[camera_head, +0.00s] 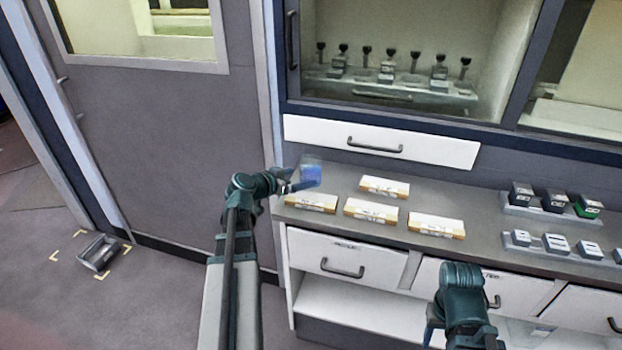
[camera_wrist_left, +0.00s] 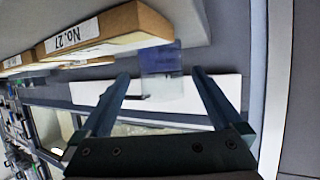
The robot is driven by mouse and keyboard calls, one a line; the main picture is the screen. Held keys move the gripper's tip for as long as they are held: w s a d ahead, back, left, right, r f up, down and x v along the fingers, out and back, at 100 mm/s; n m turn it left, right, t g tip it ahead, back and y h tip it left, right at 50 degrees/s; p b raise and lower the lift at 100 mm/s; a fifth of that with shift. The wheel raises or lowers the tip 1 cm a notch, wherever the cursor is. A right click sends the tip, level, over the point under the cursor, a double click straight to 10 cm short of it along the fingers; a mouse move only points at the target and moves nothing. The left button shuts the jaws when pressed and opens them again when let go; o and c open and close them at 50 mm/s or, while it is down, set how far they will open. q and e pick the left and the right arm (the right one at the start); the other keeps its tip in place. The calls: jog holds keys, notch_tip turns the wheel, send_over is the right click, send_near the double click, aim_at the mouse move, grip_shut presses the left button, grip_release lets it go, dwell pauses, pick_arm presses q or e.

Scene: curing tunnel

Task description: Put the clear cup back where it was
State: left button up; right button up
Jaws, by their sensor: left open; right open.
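The clear cup (camera_head: 311,172), with a blue tint in it, stands at the left end of the grey counter (camera_head: 330,176), behind the nearest left box. My left gripper (camera_head: 290,185) is open just left of the cup. In the left wrist view the picture is turned over. There the cup (camera_wrist_left: 162,76) shows between the two open fingers (camera_wrist_left: 160,72), near their tips, and nothing is gripped. My right gripper (camera_head: 433,322) is low in front of the drawers, away from the cup, and partly hidden by my own arm.
Several flat labelled boxes (camera_head: 371,210) lie on the counter. The box marked No. 27 (camera_wrist_left: 105,32) is close to the cup. Racks with dark-topped blocks (camera_head: 555,200) stand at the right. A white drawer (camera_head: 380,142) is behind. A grey tray (camera_head: 100,252) lies on the floor.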

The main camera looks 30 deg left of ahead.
aim_at(311, 172)
pick_arm(q)
jog(key=shift+b+x, duration=0.9)
jog(key=shift+x, duration=2.55)
jog(key=shift+r, duration=0.3)
jog(key=shift+c, duration=0.6)
jog(key=c, duration=1.4)
jog(key=shift+c, duration=0.2)
pick_arm(e)
notch_tip(311, 172, down, 2)
jog(key=shift+f, duration=0.1)
pick_arm(q)
jog(key=shift+r, duration=0.1)
